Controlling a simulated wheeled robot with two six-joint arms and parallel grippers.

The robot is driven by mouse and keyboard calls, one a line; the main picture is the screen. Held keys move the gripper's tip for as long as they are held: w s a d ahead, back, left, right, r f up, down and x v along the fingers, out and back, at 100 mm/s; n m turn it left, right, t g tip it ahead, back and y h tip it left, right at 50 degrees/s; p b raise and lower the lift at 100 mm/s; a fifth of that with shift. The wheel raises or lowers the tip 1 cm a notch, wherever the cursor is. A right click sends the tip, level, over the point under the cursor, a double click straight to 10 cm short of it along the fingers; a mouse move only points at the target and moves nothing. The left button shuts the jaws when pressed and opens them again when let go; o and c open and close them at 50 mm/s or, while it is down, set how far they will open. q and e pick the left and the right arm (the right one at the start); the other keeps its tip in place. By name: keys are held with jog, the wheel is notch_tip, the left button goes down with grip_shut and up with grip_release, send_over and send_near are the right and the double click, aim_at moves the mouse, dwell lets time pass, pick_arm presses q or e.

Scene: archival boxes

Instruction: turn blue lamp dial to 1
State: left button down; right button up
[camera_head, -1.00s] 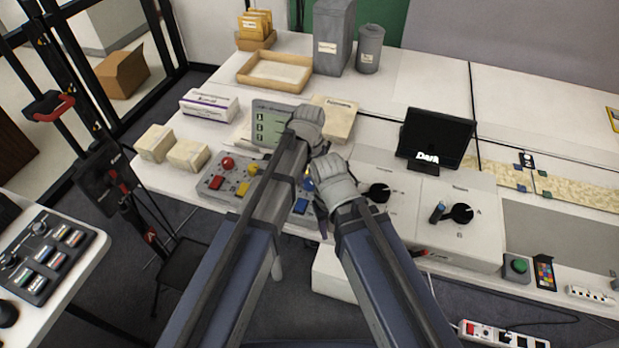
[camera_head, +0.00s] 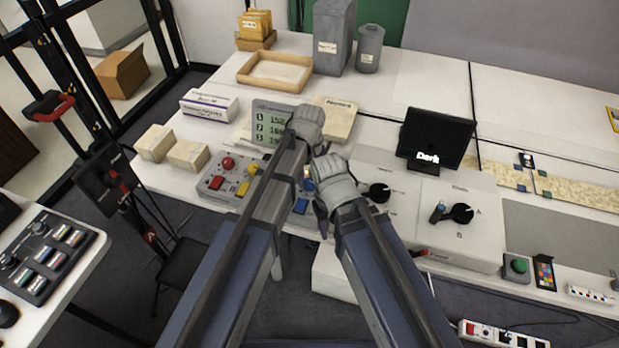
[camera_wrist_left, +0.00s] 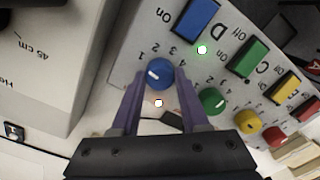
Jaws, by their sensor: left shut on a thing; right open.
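In the left wrist view the blue dial (camera_wrist_left: 159,74) sits on a grey control panel (camera_wrist_left: 140,30), with small printed numbers around it. Its white mark lies toward the left of its face, on the side of the printed 1; I cannot tell whether they line up exactly. My left gripper (camera_wrist_left: 157,82) is shut on the blue dial, one purple finger on each side. In the head view my left gripper (camera_head: 307,125) is above the panel, and its fingertips are hidden.
The panel also carries a blue switch (camera_wrist_left: 199,17), a green dial (camera_wrist_left: 212,100), a green switch (camera_wrist_left: 247,59), and yellow and red controls. A screen (camera_head: 436,138) reads "Dark". A grey display with numbers (camera_head: 272,125) stands behind my left gripper.

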aim_at(309, 181)
pick_arm(q)
jog(key=shift+c, duration=2)
grip_release()
jog(key=shift+r, duration=0.1)
notch_tip(309, 181, up, 8)
jog(key=p, duration=0.8)
jog(key=shift+f, duration=0.2)
